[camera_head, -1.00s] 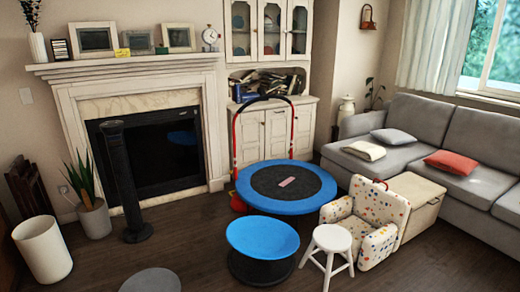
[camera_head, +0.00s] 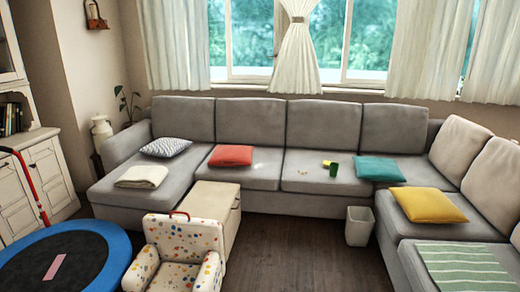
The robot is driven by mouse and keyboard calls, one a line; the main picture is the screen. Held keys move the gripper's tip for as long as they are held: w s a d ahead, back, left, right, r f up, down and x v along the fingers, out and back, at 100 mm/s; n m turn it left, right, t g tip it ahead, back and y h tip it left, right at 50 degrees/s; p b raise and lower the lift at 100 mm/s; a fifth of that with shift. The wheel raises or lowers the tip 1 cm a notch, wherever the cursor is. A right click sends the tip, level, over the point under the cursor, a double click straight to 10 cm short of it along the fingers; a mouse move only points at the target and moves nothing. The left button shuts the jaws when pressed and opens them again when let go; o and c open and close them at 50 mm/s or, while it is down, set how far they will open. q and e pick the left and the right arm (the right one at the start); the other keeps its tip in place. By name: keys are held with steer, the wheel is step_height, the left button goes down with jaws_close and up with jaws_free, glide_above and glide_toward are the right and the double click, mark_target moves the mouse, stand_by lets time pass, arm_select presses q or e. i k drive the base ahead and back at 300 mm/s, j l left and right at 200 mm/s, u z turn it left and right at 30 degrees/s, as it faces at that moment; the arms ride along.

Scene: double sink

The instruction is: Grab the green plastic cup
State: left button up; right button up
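A small green cup (camera_head: 334,169) stands on the seat of the grey sofa (camera_head: 320,188), left of a teal cushion. A small yellow item (camera_head: 326,163) lies right beside it, too small to make out. Neither of my grippers shows in the head view.
A spotted child's armchair (camera_head: 180,250), a beige chest (camera_head: 218,200) and a blue trampoline (camera_head: 112,262) stand at the left. A white bin (camera_head: 359,226) stands by the sofa front. Dark wooden floor (camera_head: 290,250) is clear in the middle.

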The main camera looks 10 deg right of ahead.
mark_target(334, 170)
steer(key=i+l+z, duration=0.25)
steer(key=i+z, duration=0.15)
steer(key=i, duration=0.3)
steer(key=i+z, duration=0.35)
steer(key=i, duration=0.35)
steer(key=i+j+z, duration=0.15)
steer(key=i+z, duration=0.25)
steer(key=i, duration=0.25)
steer(key=i+z, duration=0.2)
steer(key=i, duration=0.4)
steer(key=i+z, duration=0.15)
steer(key=i, duration=0.4)
steer(key=i+j+z, duration=0.2)
steer(key=i, duration=0.35)
